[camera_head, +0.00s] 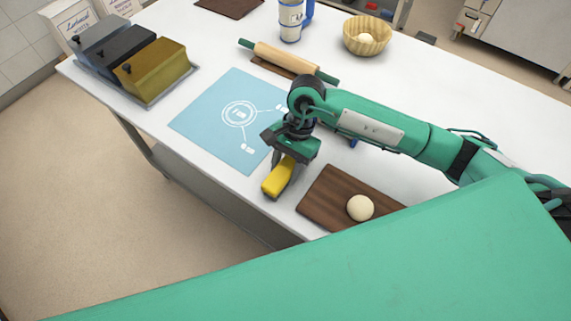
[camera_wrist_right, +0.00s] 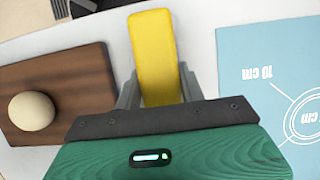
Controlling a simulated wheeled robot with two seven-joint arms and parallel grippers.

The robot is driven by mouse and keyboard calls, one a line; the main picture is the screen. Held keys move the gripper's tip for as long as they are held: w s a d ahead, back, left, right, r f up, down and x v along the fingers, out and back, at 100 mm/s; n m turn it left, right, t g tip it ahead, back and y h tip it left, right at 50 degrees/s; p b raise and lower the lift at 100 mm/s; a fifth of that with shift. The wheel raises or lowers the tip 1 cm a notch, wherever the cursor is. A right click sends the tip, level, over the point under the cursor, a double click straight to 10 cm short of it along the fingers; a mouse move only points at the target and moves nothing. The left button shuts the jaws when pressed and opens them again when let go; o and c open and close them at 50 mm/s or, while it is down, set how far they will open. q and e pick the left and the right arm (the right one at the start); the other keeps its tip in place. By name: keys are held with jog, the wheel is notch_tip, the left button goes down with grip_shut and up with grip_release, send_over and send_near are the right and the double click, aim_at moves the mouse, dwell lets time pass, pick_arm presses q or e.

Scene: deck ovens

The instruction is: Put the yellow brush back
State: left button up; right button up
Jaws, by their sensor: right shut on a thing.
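The yellow brush (camera_head: 279,178) is at the front edge of the white table, between the blue mat and the wooden board. My right gripper (camera_head: 284,160) is shut on it, coming down from above. In the right wrist view the yellow brush (camera_wrist_right: 153,55) sticks out from between the two grey fingers of my right gripper (camera_wrist_right: 158,88). I cannot tell whether the brush touches the table. My left gripper is not in view.
A blue mat (camera_head: 209,115) with white markings lies left of the gripper. A brown board (camera_head: 325,195) with a dough ball (camera_head: 360,208) lies to the right.

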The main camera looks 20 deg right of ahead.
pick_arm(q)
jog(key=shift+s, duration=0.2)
pick_arm(e)
jog(key=shift+f, duration=0.1)
jog(key=shift+f+b, duration=0.1)
jog(key=shift+b, duration=0.2)
jog(key=o, duration=1)
jog(key=shift+c, duration=0.2)
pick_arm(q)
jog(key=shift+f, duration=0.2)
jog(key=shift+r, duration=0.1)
pick_arm(e)
jog(key=shift+r+p, duration=0.3)
jog(key=shift+p, duration=0.05)
jog(key=b+v, duration=0.3)
jog(key=v, duration=0.7)
jog(key=shift+w, duration=0.1)
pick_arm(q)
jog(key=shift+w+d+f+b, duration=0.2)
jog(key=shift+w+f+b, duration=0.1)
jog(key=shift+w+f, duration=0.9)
pick_arm(e)
jog(key=shift+v, duration=0.9)
